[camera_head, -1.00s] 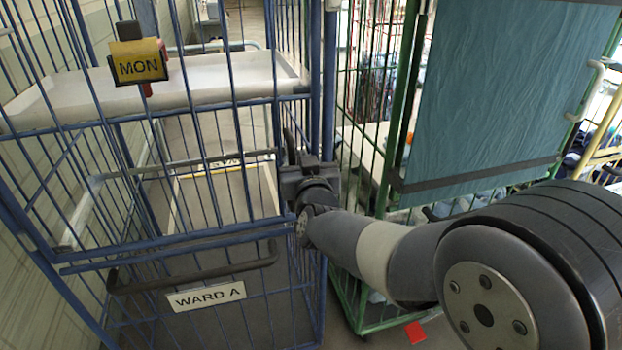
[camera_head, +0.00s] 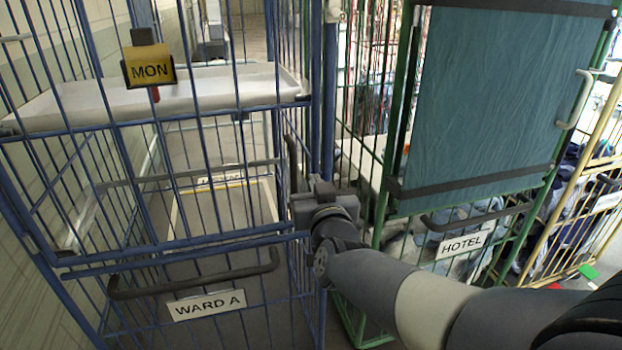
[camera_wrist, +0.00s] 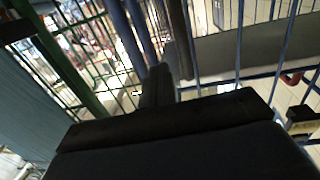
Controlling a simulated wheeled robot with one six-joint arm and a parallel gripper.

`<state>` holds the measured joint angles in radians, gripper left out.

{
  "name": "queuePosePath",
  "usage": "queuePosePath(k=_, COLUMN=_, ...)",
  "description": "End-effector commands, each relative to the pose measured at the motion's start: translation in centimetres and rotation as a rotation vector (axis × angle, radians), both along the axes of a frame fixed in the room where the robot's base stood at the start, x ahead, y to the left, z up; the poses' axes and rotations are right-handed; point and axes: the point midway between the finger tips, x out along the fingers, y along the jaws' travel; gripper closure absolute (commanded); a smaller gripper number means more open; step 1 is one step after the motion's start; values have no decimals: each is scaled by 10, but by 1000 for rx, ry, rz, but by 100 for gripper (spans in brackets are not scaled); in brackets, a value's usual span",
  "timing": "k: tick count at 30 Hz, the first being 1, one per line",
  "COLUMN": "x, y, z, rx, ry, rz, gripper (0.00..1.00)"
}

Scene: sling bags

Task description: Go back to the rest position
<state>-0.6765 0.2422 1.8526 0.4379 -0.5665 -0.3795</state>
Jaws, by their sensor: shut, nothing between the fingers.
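My gripper (camera_head: 324,192) is in the middle of the head view, at the right front corner of the blue cage trolley (camera_head: 190,245). Its arm reaches in from the lower right. In the wrist view, the dark fingers (camera_wrist: 158,85) are together and empty, pointing toward the cage bars. Whether the gripper touches the blue corner post cannot be told. The fingertips are not clear in the head view.
The blue trolley has a white shelf (camera_head: 215,92), a yellow MON tag (camera_head: 149,68) and a WARD A label (camera_head: 206,304). On the right stands a green trolley with a teal cover (camera_head: 490,100) and HOTEL label (camera_head: 461,244). A yellow trolley (camera_head: 570,235) is beyond it.

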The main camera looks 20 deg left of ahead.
Motion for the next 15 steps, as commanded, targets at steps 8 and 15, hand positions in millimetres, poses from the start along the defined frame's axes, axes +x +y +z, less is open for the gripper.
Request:
queuePosePath(k=8, x=-35, y=-21, z=0, rx=1, ry=0, rz=1, gripper=100)
queuePosePath(k=15, x=-46, y=-28, z=-1, rx=-1, ry=2, rz=0, gripper=100)
